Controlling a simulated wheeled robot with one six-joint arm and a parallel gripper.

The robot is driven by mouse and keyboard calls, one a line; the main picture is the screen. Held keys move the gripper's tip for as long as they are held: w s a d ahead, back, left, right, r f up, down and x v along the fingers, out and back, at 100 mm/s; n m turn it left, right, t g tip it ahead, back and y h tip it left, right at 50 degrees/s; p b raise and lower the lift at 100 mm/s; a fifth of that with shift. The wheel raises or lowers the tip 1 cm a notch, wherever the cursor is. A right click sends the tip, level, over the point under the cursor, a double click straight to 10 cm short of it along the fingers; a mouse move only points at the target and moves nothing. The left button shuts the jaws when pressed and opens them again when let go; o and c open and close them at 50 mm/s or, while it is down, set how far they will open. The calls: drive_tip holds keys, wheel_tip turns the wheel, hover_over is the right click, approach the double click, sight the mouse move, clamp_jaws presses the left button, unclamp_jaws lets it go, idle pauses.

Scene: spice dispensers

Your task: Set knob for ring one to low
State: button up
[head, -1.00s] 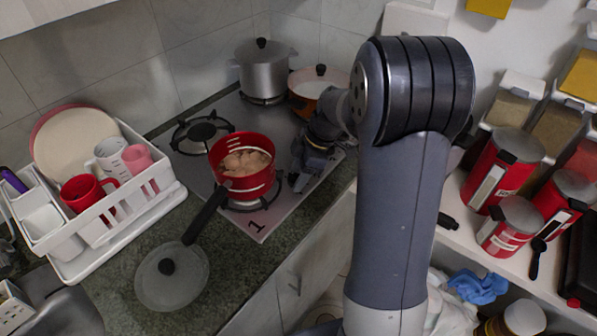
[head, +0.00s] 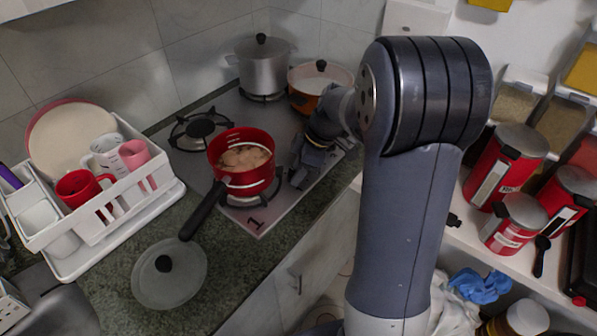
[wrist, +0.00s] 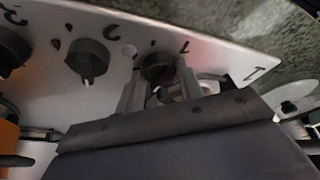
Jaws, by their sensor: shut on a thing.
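The knob marked 1 (wrist: 158,68) is a dark round knob on the pale hob panel, seen upside down in the wrist view. My gripper (wrist: 160,88) is shut on this knob, one finger on each side. Its exact turn angle is hard to tell behind the fingers. In the head view my gripper (head: 300,178) is at the right edge of the hob (head: 277,200), and the knob is hidden there. The ring by the large 1 lies under a red pot (head: 240,180) with food in it.
A neighbouring knob marked 2 (wrist: 88,60) sits close beside my gripper, with another knob (wrist: 12,48) beyond. A grey pot (head: 262,68) and an orange pan (head: 310,95) stand at the back. A glass lid (head: 170,285) lies on the counter.

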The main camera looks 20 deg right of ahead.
drive_tip(key=m+t+b, duration=0.1)
drive_tip(key=m, duration=0.1)
drive_tip(key=m+t+h+b, duration=0.1)
drive_tip(key=m, duration=0.2)
drive_tip(key=shift+s+a+b, duration=0.15)
drive_tip(key=shift+s+b, duration=0.05)
drive_tip(key=shift+b, duration=0.15)
drive_tip(key=m, duration=0.2)
drive_tip(key=m+t+h, duration=0.1)
drive_tip(key=m, duration=0.2)
drive_tip(key=shift+s+a+r+h, duration=0.1)
drive_tip(key=shift+a+h, duration=0.05)
drive_tip(key=shift+h, duration=0.15)
drive_tip(key=shift+m, duration=0.4)
drive_tip(key=o, duration=1)
drive_tip(key=v, duration=1)
drive_tip(key=shift+s+r+p, duration=0.1)
drive_tip(key=shift+r+p, duration=0.25)
